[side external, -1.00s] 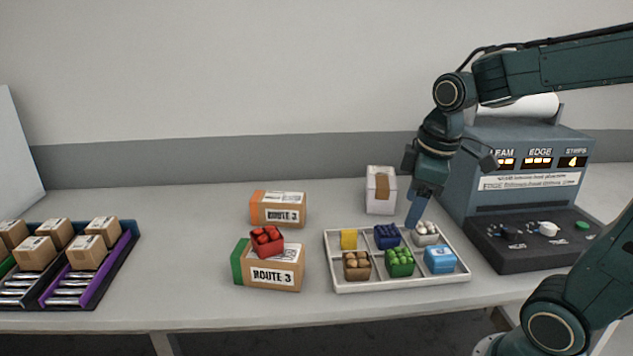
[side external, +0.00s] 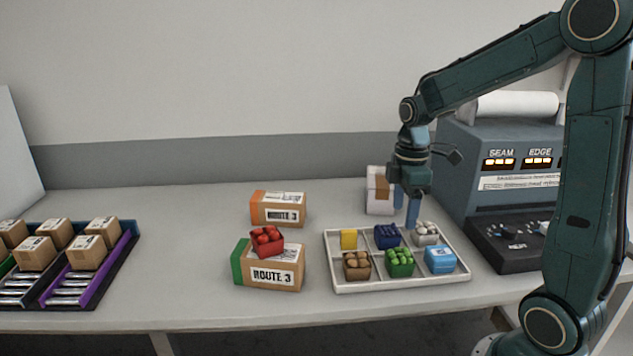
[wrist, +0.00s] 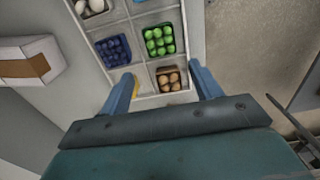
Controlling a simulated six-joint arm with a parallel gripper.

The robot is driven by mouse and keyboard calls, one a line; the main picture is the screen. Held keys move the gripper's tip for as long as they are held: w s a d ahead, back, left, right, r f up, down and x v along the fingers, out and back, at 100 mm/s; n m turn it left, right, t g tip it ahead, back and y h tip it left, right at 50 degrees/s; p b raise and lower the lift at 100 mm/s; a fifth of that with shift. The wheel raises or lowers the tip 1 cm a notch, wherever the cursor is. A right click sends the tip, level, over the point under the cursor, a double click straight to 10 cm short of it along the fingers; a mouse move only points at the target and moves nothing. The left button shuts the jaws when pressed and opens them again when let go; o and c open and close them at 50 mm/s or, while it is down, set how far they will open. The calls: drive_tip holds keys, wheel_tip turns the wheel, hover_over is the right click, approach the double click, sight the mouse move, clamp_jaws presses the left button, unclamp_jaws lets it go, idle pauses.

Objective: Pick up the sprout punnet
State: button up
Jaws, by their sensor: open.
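The sprout punnet, a green box of round green sprouts (side external: 400,262), sits in the front middle compartment of the white tray (side external: 352,288). In the wrist view the sprout punnet (wrist: 160,41) lies beyond my fingertips, with its top uncovered. My gripper (side external: 405,221) is open and empty, pointing down above the back part of the tray, near the dark blue punnet (side external: 387,236). In the wrist view my gripper (wrist: 164,82) has its blue fingers spread, with the brown punnet (wrist: 168,80) showing between the tips.
A white punnet (side external: 425,233), a light blue box (side external: 440,259) and a yellow item (side external: 349,239) share the tray. A white carton (side external: 379,197) stands behind. A red punnet (side external: 267,241) rests on the Route 3 box (side external: 268,274) at left. A control machine (side external: 487,190) stands right.

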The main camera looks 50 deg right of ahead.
sight(399, 255)
drive_tip(key=shift+f, duration=4.15)
drive_tip(key=shift+f, duration=0.1)
drive_tip(key=shift+s+f, duration=0.1)
drive_tip(key=shift+f, duration=2.4)
drive_tip(key=shift+c, duration=0.4)
drive_tip(key=c, duration=0.7)
